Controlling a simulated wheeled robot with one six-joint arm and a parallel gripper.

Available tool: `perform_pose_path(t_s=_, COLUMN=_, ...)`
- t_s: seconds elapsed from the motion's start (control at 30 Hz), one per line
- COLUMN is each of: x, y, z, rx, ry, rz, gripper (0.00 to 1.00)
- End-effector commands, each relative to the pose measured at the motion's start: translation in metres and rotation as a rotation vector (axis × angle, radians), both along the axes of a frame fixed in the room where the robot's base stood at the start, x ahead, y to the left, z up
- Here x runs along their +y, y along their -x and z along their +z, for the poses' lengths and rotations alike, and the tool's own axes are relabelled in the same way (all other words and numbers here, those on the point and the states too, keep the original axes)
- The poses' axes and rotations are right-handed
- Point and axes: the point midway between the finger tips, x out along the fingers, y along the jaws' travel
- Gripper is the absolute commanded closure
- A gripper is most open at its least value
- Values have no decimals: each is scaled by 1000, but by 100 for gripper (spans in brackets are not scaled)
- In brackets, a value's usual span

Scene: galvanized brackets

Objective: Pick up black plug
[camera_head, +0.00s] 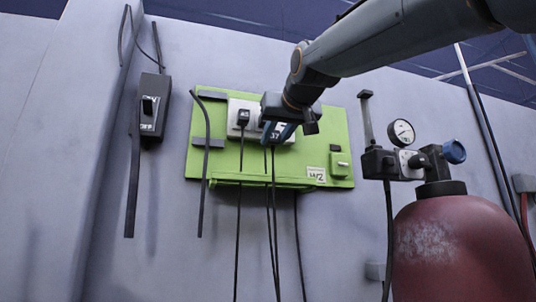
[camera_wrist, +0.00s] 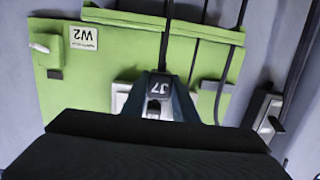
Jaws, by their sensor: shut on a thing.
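The black plug (camera_wrist: 158,84), marked J7, sits between the two fingers of my gripper (camera_wrist: 160,98) in the wrist view. My gripper is shut on it. Its black cable runs away from the plug, and in the head view it hangs down below the panel. In the head view my gripper (camera_head: 279,132) is in front of the white socket plate (camera_head: 236,104) on the green panel (camera_head: 330,130). It hides most of the plug there. I cannot tell whether the plug is still seated in its socket.
A second black plug (camera_head: 243,117) with a hanging cable is to the left of my gripper. A black switch box (camera_head: 153,104) is on the wall further left. A pressure gauge (camera_head: 401,132) and a red tank (camera_head: 463,245) stand at the right. Several cables hang below the panel.

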Motion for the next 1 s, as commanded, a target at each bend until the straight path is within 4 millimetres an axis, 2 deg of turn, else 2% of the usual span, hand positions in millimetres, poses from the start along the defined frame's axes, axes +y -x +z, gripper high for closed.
perform_pose_path(t_s=0.03, x=-5, y=17, z=-2, rx=-6, ry=-2, rz=1, gripper=94)
perform_pose_path(t_s=0.13, x=-14, y=47, z=-2, rx=-6, ry=-2, rz=0, gripper=94)
perform_pose_path(t_s=0.6, x=-24, y=82, z=-3, rx=-2, ry=-1, rz=0, gripper=94)
perform_pose_path(t_s=1.0, x=-27, y=93, z=3, rx=0, ry=-1, rz=0, gripper=94)
